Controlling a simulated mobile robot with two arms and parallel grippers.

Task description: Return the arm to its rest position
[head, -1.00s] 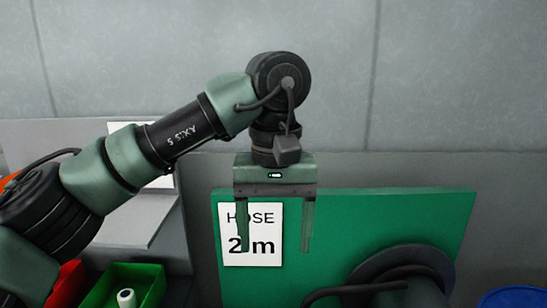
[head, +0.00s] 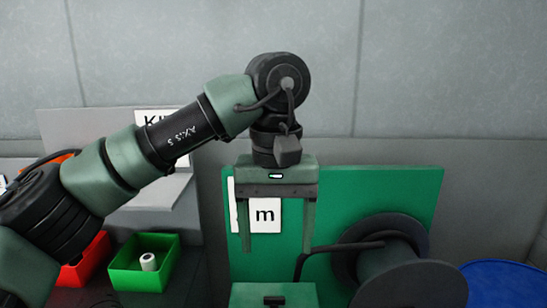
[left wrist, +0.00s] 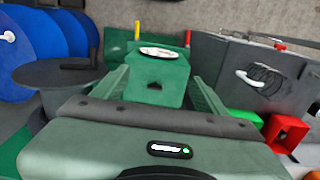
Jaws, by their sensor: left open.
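My left arm comes in from the left in the head view, bent at a black wrist joint. Its gripper (head: 272,262) hangs down with two green fingers apart and nothing visible between them. Behind it is a green panel (head: 370,205) with a white sign (head: 266,216), partly hidden by a finger. In the left wrist view the open gripper (left wrist: 163,82) also shows, with a green block (left wrist: 158,82) bearing a pale oval plate beyond its fingers. My right gripper is not in view.
A dark hose reel (head: 410,284) stands right of the gripper. A green box-like thing (head: 245,296) is below it. A green bin (head: 122,278) with a white roll and a red bin (head: 82,268) stand lower left. A blue round thing (head: 505,280) is lower right.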

